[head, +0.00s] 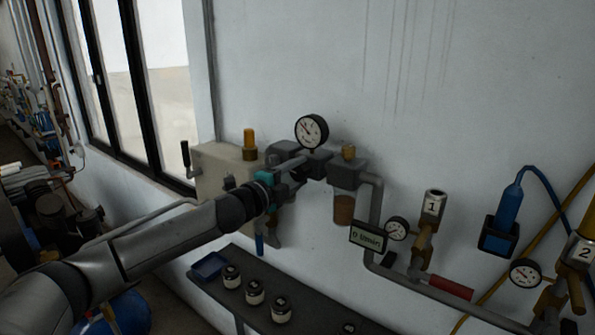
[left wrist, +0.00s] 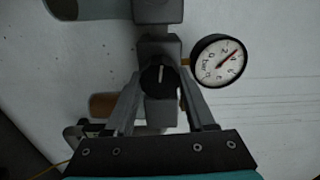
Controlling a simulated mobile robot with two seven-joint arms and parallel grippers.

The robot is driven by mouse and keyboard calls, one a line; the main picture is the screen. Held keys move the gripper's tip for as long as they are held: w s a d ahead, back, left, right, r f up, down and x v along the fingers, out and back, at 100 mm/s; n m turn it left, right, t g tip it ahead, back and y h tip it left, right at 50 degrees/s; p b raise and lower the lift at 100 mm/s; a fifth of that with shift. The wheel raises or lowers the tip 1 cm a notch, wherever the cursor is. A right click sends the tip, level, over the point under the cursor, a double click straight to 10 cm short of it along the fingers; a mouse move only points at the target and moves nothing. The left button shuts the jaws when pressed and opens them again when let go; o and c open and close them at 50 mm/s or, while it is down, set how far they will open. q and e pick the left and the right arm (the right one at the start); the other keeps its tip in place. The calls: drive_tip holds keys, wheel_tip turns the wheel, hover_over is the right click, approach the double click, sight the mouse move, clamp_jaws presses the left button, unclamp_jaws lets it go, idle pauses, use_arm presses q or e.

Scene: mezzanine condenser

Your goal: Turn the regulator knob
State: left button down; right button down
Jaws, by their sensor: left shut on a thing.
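The regulator knob (left wrist: 159,78) is black and round with a pale pointer line, and sits on a grey regulator body in the left wrist view. My left gripper (left wrist: 161,73) has a finger on each side of it and is shut on it. In the head view my left gripper (head: 299,172) reaches the grey wall assembly and hides the knob. A round white pressure gauge (head: 312,131) stands on top of the assembly; it also shows beside the knob in the left wrist view (left wrist: 219,61), with a red needle. My right gripper is not in view.
A beige box (head: 215,165) with a dark lever is left of the assembly. A dark shelf (head: 300,292) below carries several jars and a blue tray (head: 209,267).

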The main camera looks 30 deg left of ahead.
use_arm(q)
drive_tip(key=m, duration=0.3)
drive_tip(key=shift+m, duration=0.4)
drive_tip(key=m, duration=0.4)
drive_tip(key=shift+m, duration=0.3)
drive_tip(key=m, duration=0.4)
drive_tip(key=shift+f, duration=0.15)
drive_tip(key=shift+a+m, duration=0.1)
drive_tip(key=shift+m, duration=1.7)
drive_tip(key=shift+c, duration=1.3)
unclamp_jaws()
